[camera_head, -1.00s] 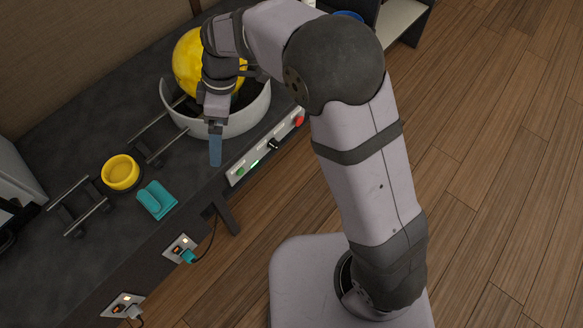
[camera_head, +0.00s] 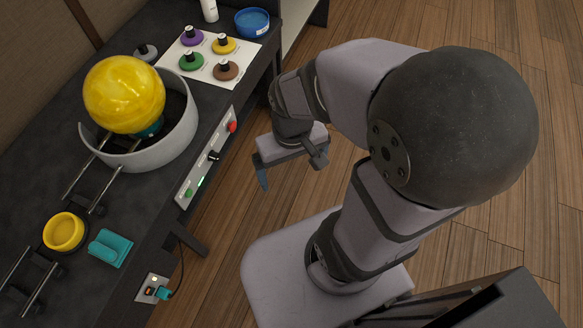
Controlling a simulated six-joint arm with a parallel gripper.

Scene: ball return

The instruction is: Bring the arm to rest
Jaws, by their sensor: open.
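My gripper (camera_head: 288,176) hangs off the front edge of the dark bench, over the wood floor, beside the switch panel. It is open, and nothing shows between its fingers; one blue fingertip points down. My arm is bent back above my own base. A yellow ball (camera_head: 124,93) sits on the bench at the left, in a round grey open-sided ring (camera_head: 180,140), apart from my gripper.
A switch panel (camera_head: 206,160) runs along the bench front. A white board (camera_head: 207,55) with coloured knobbed discs, a blue bowl (camera_head: 252,22), a yellow cup (camera_head: 64,231), a teal block (camera_head: 110,247) and metal rails (camera_head: 91,182) are on the bench (camera_head: 30,165).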

